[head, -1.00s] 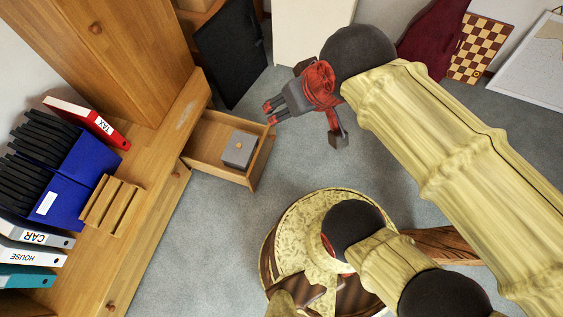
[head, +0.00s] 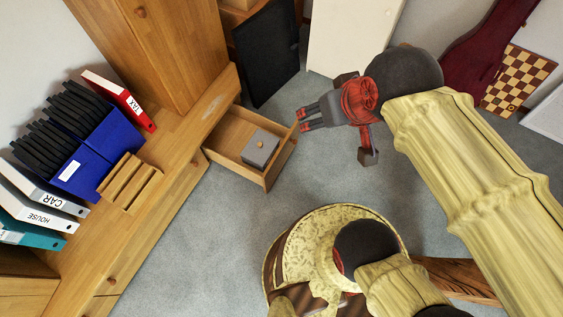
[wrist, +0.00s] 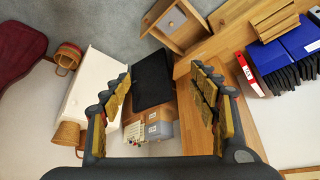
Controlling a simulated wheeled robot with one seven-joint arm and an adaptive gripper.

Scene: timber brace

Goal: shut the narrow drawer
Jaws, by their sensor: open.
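The narrow wooden drawer (head: 281,162) stands pulled out from the low wooden cabinet (head: 165,185) in the head view. A small grey box with a round knob (head: 261,148) sits inside it. My gripper (head: 302,119) is open and empty, with its fingers pointing left close by the drawer front's upper corner. I cannot tell whether they touch or how high they are above it. In the wrist view, the drawer (wrist: 163,20) shows at the top, beyond the open fingers (wrist: 163,85).
On the cabinet are a red TAX binder (head: 118,100), blue file boxes (head: 84,172), a slatted wooden rack (head: 130,183) and more binders.

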